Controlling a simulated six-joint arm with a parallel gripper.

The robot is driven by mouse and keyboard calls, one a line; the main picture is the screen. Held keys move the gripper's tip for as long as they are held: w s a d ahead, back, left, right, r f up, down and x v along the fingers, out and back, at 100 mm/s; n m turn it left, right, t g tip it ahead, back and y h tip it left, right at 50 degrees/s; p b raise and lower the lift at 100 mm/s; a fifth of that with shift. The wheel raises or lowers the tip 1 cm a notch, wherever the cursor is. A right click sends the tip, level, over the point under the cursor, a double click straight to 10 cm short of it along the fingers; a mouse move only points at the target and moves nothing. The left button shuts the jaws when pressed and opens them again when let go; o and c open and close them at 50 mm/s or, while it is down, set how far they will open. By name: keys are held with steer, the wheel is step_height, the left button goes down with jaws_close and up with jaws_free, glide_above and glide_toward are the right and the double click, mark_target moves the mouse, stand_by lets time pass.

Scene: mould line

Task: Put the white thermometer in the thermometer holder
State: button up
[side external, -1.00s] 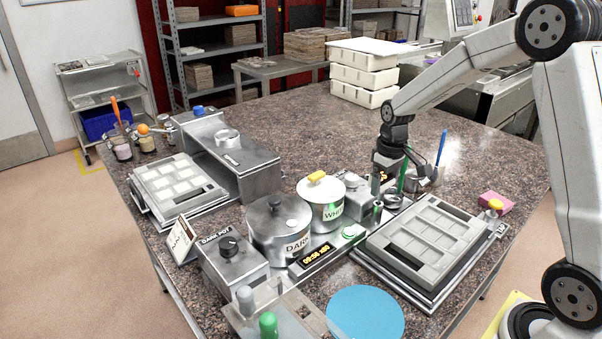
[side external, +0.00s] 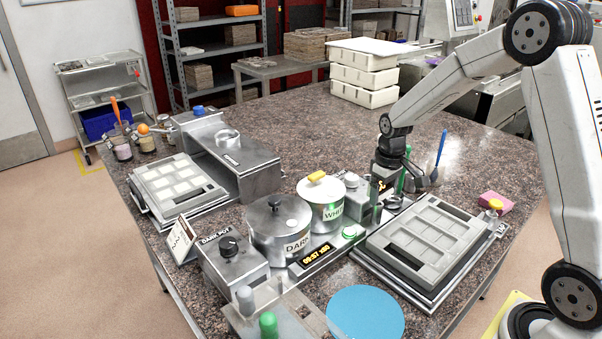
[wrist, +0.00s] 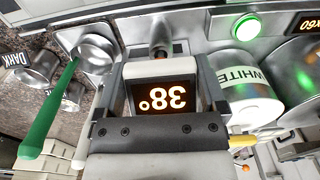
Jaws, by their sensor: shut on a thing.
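The white thermometer (wrist: 160,69) is between the fingers of my gripper (wrist: 160,95) in the wrist view. Its lit display reads 38°, upside down there. In the side view my gripper (side external: 388,172) is shut on the thermometer, whose glowing display (side external: 381,186) faces the camera. A narrow upright metal tube, seemingly the thermometer holder (side external: 376,213), stands just below it, right of the white pot (side external: 327,203). In the wrist view a short metal piece (wrist: 160,38) shows beyond the thermometer head. I cannot tell whether the probe is inside the tube.
The dark pot (side external: 270,232) and a lit green button (side external: 351,231) are close by. A green-handled tool (wrist: 47,122) stands near my gripper, with a blue-handled one (side external: 441,147) beyond. A grey mould (side external: 425,236) lies at front right.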

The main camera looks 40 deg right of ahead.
steer(key=shift+f, duration=0.5)
steer(key=o, duration=1.1)
steer(key=shift+r, duration=0.15)
steer(key=shift+r, duration=3.35)
steer(key=shift+a, duration=0.1)
